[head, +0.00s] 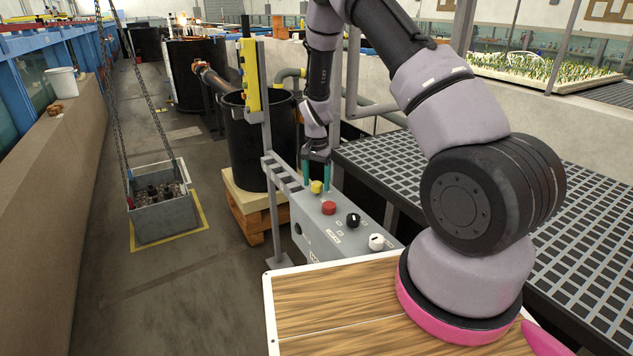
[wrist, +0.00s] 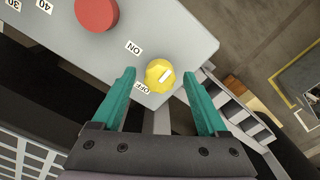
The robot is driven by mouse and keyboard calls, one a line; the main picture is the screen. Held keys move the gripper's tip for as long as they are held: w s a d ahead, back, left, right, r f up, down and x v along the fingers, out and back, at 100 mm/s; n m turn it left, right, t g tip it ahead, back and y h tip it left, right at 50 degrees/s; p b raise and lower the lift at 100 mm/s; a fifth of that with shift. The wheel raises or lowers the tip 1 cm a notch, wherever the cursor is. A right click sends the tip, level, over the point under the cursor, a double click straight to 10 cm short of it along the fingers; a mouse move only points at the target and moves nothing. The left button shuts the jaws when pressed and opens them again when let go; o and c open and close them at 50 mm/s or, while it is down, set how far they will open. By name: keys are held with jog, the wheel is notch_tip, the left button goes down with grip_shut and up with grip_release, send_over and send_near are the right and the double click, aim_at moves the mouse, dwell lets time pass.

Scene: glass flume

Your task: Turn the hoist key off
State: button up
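The hoist key is a yellow knob (wrist: 159,75) with a short white bar on its face, at the end of the grey control box (wrist: 190,35). Printed labels "ON" and "OFF" sit beside it in the wrist view. The bar lies slanted; I cannot tell which label it marks. In the head view the knob (head: 316,187) shows at the box's far end. My gripper (head: 317,177) is open over it. In the wrist view its two teal fingers (wrist: 159,88) stand on either side of the knob, with gaps, not touching it.
The box also carries a red button (head: 328,208), a black knob (head: 353,220) and a white knob (head: 376,242). A yellow pendant (head: 249,76) stands on a post behind. A grey crate (head: 163,217) with chains stands on the floor at left.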

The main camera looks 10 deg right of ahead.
notch_tip(320, 180, up, 11)
dwell(0.6)
notch_tip(320, 180, up, 11)
jog(key=t+y, duration=0.1)
send_over(317, 183)
jog(key=s+d, duration=0.1)
jog(key=s, duration=0.2)
jog(key=s+d+r+n+t+y, duration=0.1)
jog(key=s+r, duration=0.3)
jog(key=r, duration=0.2)
jog(key=s+d+r+t, duration=0.1)
jog(key=s+d+r, duration=0.1)
jog(key=s+r, duration=0.35)
jog(key=s+d+r+n+t, duration=0.1)
jog(key=s+r+t, duration=0.1)
jog(key=s+r, duration=0.3)
jog(key=s+r+n+t, duration=0.1)
jog(key=s+r, duration=0.4)
jog(key=s, duration=0.7)
jog(key=shift+s+d+n+t, duration=0.3)
jog(key=shift+s+d+t, duration=0.05)
jog(key=shift+t, duration=0.25)
jog(key=shift+d, duration=0.1)
